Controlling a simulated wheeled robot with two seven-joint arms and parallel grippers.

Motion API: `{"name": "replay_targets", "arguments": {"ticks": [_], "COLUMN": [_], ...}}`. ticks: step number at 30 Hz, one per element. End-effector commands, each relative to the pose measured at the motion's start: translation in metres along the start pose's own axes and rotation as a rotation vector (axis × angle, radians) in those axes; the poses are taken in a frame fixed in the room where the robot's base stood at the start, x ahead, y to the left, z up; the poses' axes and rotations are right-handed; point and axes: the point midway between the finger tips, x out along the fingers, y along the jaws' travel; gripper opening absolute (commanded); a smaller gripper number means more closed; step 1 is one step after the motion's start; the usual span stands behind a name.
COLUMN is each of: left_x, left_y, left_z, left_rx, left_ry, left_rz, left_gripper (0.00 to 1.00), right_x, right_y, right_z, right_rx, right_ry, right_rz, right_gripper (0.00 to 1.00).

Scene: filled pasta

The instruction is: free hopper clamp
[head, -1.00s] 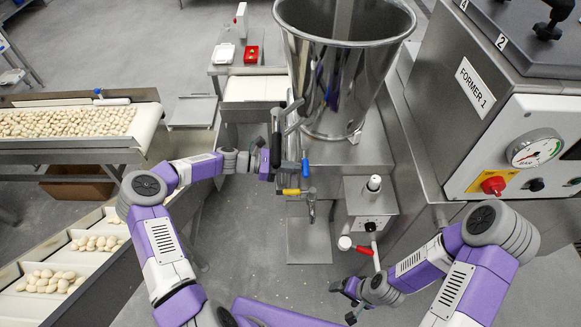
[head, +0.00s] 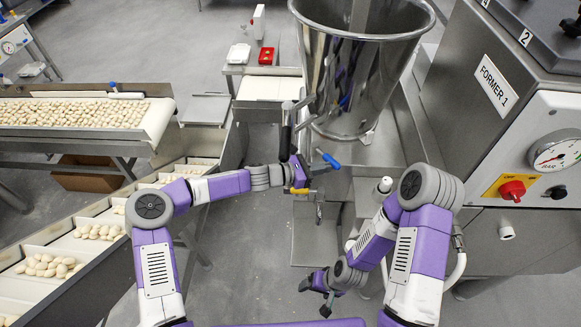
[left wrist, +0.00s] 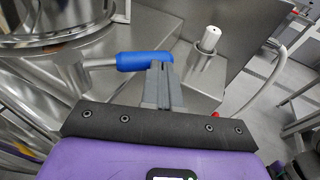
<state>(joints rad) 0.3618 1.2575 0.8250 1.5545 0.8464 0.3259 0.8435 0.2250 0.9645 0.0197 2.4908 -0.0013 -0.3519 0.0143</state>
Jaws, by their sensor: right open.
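The steel hopper (head: 352,95) stands on the machine; its lower rim shows in the left wrist view (left wrist: 70,40). A lever with a blue handle (head: 329,160) is below it, slanting down to the right; the blue handle (left wrist: 145,61) lies across the left wrist view. My left gripper (head: 309,165) is beside this lever. Its fingers look shut together, with tips against or just in front of the blue handle, not visibly around it. A black-handled lever (head: 285,142) stands upright near the gripper. My right gripper (head: 315,297) is open and empty, low in front of the machine.
A yellow handle (head: 299,191) is just below my left gripper. A white-capped post (head: 384,186) stands right of the lever. The Former 1 panel (head: 535,165) is at the right. Conveyors with pasta (head: 75,113) are at the left. Grey floor is open between.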

Motion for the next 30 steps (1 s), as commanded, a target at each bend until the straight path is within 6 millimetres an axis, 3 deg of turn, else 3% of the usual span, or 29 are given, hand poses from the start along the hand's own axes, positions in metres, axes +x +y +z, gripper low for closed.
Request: {"name": "replay_targets", "arguments": {"ticks": [12,30], "left_x": [0.016,0.02], "left_y": [0.0,-0.001], "left_z": [0.003,0.006], "left_rx": [0.0,0.0], "left_ry": [0.0,-0.003], "left_rz": [0.005,0.002], "left_gripper": [0.0,0.0], "right_x": [0.008,0.009], "right_y": [0.003,0.003], "right_z": [-0.001,-0.001], "right_rx": [0.0,0.0], "right_ry": [0.0,0.0], "right_rz": [0.0,0.0], "right_gripper": [0.81,0.81]}}
